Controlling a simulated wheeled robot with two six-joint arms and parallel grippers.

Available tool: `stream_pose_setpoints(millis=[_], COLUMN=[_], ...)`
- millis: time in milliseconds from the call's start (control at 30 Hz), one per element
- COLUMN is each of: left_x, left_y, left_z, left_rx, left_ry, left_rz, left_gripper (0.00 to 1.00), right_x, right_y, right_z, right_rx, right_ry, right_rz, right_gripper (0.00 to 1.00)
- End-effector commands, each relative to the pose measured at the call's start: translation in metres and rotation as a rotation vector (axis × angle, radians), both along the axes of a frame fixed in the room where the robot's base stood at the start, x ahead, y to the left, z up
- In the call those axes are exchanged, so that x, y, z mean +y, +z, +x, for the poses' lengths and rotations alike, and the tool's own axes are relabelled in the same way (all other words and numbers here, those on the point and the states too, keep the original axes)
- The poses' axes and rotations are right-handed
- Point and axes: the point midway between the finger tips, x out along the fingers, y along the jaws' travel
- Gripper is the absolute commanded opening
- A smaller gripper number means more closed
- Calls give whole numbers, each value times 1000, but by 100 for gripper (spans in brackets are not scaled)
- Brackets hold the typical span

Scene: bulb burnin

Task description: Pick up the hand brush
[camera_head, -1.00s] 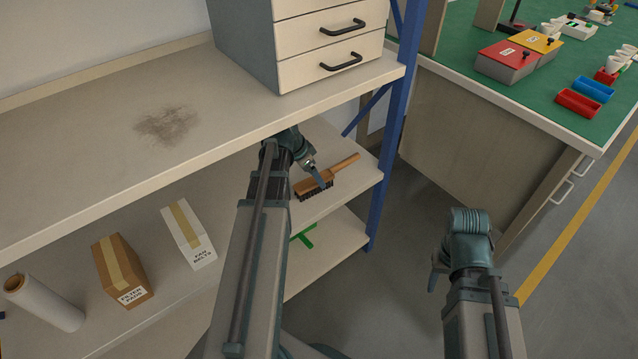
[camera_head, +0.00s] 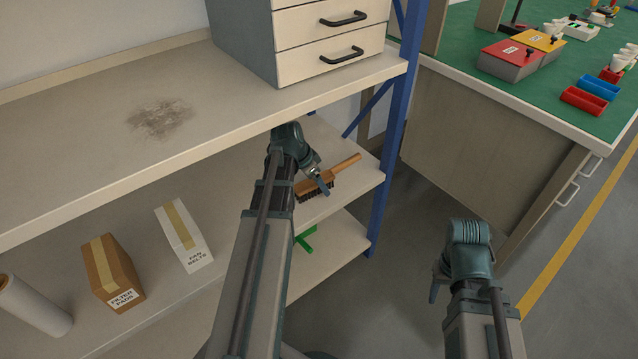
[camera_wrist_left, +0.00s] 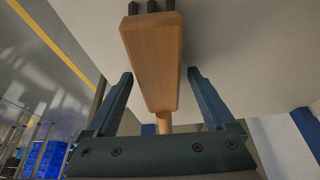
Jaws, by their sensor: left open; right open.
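The hand brush (camera_head: 345,168) has a wooden body and handle with dark bristles. It lies on the middle shelf near its right end, handle toward the back right. My left gripper (camera_head: 320,182) is at the brush's bristle end and hides part of its body. In the left wrist view the brush (camera_wrist_left: 153,55) extends between the two open fingers of my left gripper (camera_wrist_left: 159,74), with visible gaps on both sides. My right gripper (camera_head: 436,283) hangs over the floor on the right, away from the brush; its fingers show only edge-on.
The upper shelf (camera_head: 70,185) overhangs the brush's shelf, with a drawer cabinet (camera_head: 330,50) on it. A blue post (camera_head: 393,130) stands right of the brush. Boxes (camera_head: 184,236) (camera_head: 112,272) and a white roll (camera_head: 32,304) lie left. A green item (camera_head: 305,239) is on the lower shelf.

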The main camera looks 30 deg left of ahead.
Motion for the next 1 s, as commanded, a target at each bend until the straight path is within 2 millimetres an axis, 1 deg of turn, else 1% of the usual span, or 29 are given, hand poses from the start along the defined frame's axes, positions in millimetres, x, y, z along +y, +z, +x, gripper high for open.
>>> stream_pose_setpoints(millis=[367, 400, 467, 500, 667, 800, 867, 900, 1000], left_x=[0, 0, 0, 0, 0, 0, 0, 0, 0], left_y=[-2, -2, -2, -2, -2, -2, -2, -2, -2], left_z=[0, 0, 0, 0, 0, 0, 0, 0, 0], left_rx=[0, 0, 0, 0, 0, 0, 0, 0, 0], left_ry=[0, 0, 0, 0, 0, 0, 0, 0, 0], left_rz=[0, 0, 0, 0, 0, 0, 0, 0, 0], left_gripper=[88, 86, 75, 68, 39, 14, 3, 0, 0], right_x=[0, 0, 0, 0, 0, 0, 0, 0, 0], right_y=[-2, -2, -2, -2, -2, -2, -2, -2, -2], right_z=[0, 0, 0, 0, 0, 0, 0, 0, 0], right_rx=[0, 0, 0, 0, 0, 0, 0, 0, 0], right_ry=[0, 0, 0, 0, 0, 0, 0, 0, 0], right_rz=[0, 0, 0, 0, 0, 0, 0, 0, 0], right_gripper=[50, 50, 50, 50, 50, 50, 50, 50, 50])
